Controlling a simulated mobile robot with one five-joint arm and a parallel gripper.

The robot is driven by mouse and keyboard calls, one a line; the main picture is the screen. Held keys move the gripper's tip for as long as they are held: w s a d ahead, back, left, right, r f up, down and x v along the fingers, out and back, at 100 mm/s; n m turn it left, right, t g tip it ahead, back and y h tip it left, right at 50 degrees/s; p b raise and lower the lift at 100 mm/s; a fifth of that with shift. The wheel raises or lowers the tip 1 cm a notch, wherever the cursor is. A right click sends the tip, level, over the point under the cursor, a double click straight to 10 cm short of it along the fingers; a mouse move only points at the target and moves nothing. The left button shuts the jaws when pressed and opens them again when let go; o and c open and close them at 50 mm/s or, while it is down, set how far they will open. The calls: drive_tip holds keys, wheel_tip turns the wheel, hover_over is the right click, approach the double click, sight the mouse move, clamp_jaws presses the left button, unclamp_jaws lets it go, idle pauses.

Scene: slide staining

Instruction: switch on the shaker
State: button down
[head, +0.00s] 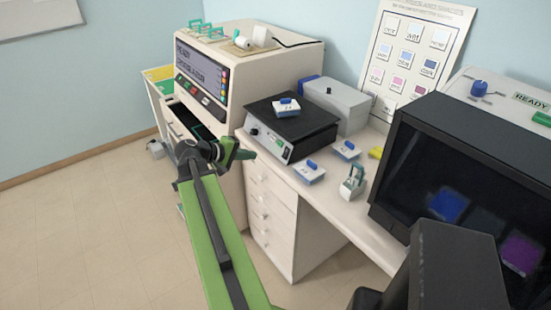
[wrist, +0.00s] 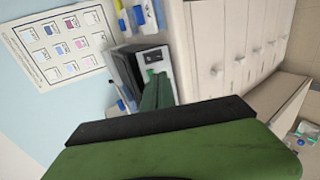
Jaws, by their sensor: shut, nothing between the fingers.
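The shaker (head: 311,127) stands on the bench, with a black platform and a pale front panel. A white box with a blue handle (head: 286,105) sits on the platform. My gripper (head: 247,155) is shut and empty, just in front of and below the left part of the panel. In the wrist view the shut fingers (wrist: 157,88) point at the shaker panel (wrist: 153,57), overlapping part of it. I cannot tell whether they touch it.
A large stainer (head: 250,85) stands left of the shaker, with an open drawer (head: 190,120) below its front. A grey box (head: 342,105) is behind the shaker. Blue-handled boxes (head: 309,171) and a small dispenser (head: 353,183) stand to the right, before a dark monitor (head: 465,180).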

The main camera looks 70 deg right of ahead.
sight(283, 157)
drive_tip(key=b+x, duration=0.6)
drive_tip(key=x, duration=0.7)
drive_tip(key=shift+f, duration=0.1)
drive_tip(key=shift+s+d+f+b, duration=0.15)
drive_tip(key=shift+s+d+b, duration=0.15)
drive_tip(key=shift+d+b, duration=0.15)
